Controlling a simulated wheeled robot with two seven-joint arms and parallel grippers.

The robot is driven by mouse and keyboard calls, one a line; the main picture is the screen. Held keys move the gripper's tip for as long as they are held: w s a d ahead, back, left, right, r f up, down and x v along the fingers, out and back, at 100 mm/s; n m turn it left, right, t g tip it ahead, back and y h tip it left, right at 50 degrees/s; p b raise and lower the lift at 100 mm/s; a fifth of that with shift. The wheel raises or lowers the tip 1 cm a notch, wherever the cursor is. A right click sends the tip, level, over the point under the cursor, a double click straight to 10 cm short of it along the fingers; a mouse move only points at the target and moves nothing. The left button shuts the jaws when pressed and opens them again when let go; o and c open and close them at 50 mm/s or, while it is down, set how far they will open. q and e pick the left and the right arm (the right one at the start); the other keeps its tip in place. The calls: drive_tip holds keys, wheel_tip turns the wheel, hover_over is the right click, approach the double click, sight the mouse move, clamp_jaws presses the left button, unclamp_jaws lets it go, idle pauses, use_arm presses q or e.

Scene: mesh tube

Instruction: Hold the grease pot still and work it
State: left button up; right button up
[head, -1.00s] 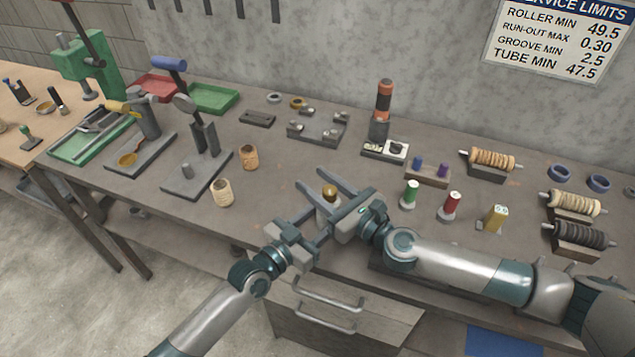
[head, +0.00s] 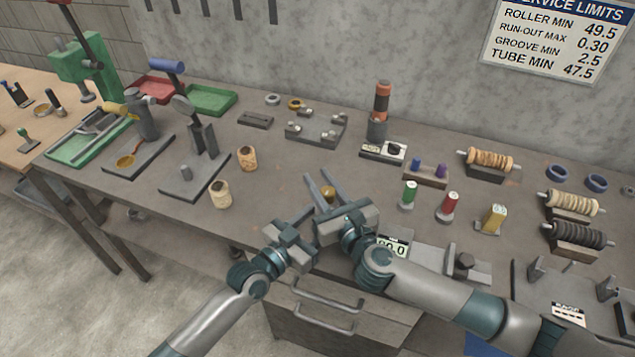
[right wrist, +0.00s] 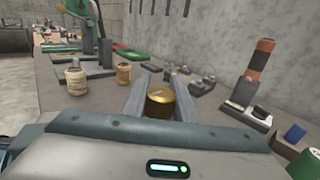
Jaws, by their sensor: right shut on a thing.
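The grease pot shows as a small brass-coloured cap (head: 328,193) near the front edge of the bench. In the right wrist view its round golden top (right wrist: 160,99) sits between the two fingers. My right gripper (head: 318,177) is shut on this top from the front right. My left gripper (head: 311,212) is low at the pot's front left, with one finger reaching toward its body. The other left finger and the pot's lower part are hidden behind my right gripper, so I cannot tell whether the left jaws grip it.
Two tan jars (head: 220,194) stand to the left. Green (head: 409,195), red (head: 449,206) and yellow (head: 494,219) small items stand to the right. The bench behind the pot is clear up to a grey fixture (head: 315,130).

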drive_tip(key=shift+w+d+m+t+h, duration=0.15)
drive_tip(key=shift+m+t+h, duration=0.1)
drive_tip(key=shift+m+h, duration=0.3)
drive_tip(key=shift+s+d+m+t+h, duration=0.1)
drive_tip(key=shift+m+t+h, duration=0.25)
drive_tip(key=shift+h, duration=0.45)
drive_tip(key=shift+w+d+m+t+h, duration=0.1)
drive_tip(key=shift+d+m+t+h, duration=0.1)
drive_tip(key=shift+m+h, duration=0.4)
drive_tip(key=o, duration=1)
drive_tip(key=shift+o, duration=0.2)
drive_tip(key=v, duration=1.2)
